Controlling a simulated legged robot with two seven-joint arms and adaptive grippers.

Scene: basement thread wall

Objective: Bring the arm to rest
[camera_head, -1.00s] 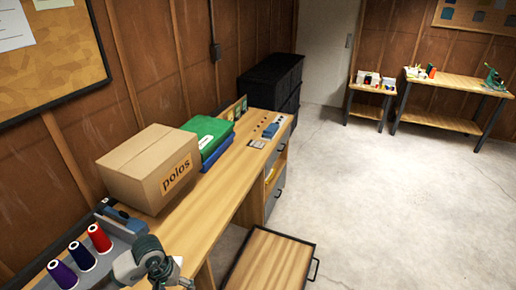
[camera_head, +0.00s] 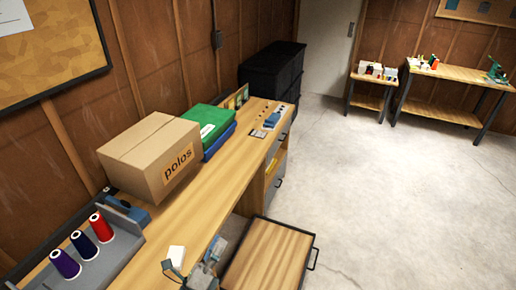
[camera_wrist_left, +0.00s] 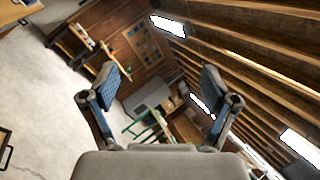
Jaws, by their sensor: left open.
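My left gripper (camera_head: 186,274) shows only in part at the bottom edge of the head view, by the front edge of the long wooden bench (camera_head: 222,178). In the left wrist view the left gripper (camera_wrist_left: 160,82) has its two padded fingers spread wide, with nothing between them. That view is tilted and looks out over the room and up to the ceiling beams. My right gripper is in neither view.
A small white item (camera_head: 177,254) lies on the bench close to the left gripper. Thread cones (camera_head: 84,245) stand in a grey tray at left. A box marked "polos" (camera_head: 150,157) sits behind. A wood-topped unit (camera_head: 268,258) stands beside the bench. The floor at right is clear.

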